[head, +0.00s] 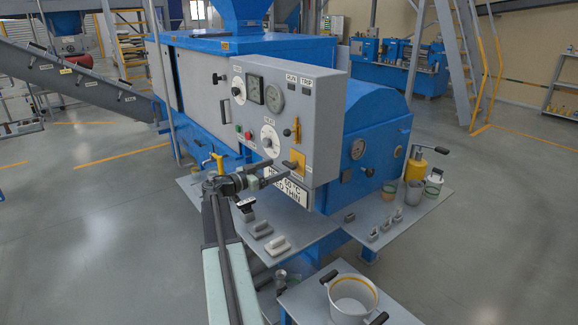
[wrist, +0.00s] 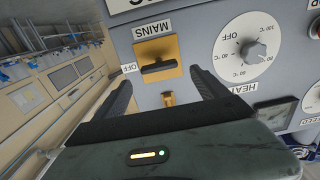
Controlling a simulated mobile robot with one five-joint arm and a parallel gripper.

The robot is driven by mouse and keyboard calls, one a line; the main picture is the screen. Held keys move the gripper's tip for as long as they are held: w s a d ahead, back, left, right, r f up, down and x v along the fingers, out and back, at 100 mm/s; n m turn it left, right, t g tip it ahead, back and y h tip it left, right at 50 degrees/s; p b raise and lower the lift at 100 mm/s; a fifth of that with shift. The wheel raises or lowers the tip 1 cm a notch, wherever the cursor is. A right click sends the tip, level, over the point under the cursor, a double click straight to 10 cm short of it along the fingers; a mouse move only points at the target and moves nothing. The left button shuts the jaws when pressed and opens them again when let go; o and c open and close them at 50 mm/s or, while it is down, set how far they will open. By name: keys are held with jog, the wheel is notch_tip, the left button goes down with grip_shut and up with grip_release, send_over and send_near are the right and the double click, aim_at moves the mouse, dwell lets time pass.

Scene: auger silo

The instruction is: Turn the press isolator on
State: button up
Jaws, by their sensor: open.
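The press isolator is a yellow plate (head: 299,157) with a dark handle at the lower right of the grey control panel (head: 318,95). In the wrist view, which is turned over, the plate (wrist: 172,48) carries a MAINS label and an OFF label at its left. Its black bar handle (wrist: 159,67) lies across the picture, in line with OFF. My gripper (head: 285,167) is at the panel's lower part. In the wrist view my gripper (wrist: 160,80) is open, with a finger on either side of the handle's line. I cannot tell whether it touches the handle.
A heater dial (wrist: 246,49) is beside the isolator. A small yellow lever (wrist: 168,98) shows between my fingers, and in the head view (head: 296,130) it is above the isolator. A grey shelf (head: 300,238) with small parts juts out below. A pot (head: 352,297) stands in front.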

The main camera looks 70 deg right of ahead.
aim_at(286, 165)
jog(key=x, duration=0.6)
jog(key=shift+s+d, duration=0.1)
jog(key=shift+d, duration=0.15)
jog(key=c, duration=1.4)
